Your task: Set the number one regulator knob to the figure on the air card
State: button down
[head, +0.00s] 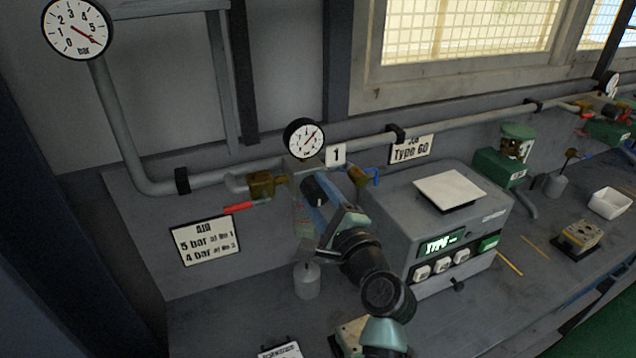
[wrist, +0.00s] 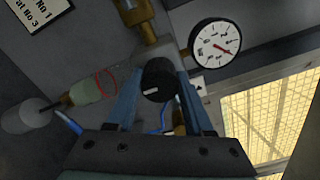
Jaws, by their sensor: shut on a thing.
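The air card (head: 204,242) hangs on the wall panel at the left and reads "5 bar at No 1, 4 bar at No 3", with its edge blurred. The number 1 plate (head: 335,154) is beside a round gauge (head: 304,139). The gauge also shows in the wrist view (wrist: 215,44), with a red needle. The black regulator knob (wrist: 157,79) has a white mark and lies between the blue fingers of my gripper (wrist: 158,92), which is shut on it. In the head view my gripper (head: 325,203) partly hides the knob (head: 313,188).
A brass valve with a red handle (head: 238,208) is left of the knob, and a blue-handled valve (head: 372,178) is right. A glass bowl (wrist: 95,86) hangs beside my fingers.

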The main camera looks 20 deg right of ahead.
jog(key=m+p, duration=0.3)
jog(key=shift+r+m, duration=0.1)
jog(key=shift+m, duration=0.3)
jog(key=m+p, duration=0.3)
jog(key=m, duration=0.1)
jog(key=shift+m, duration=0.4)
jog(key=shift+p, duration=0.3)
jog(key=shift+c, duration=1.4)
grip_release()
jog(key=shift+s, duration=0.1)
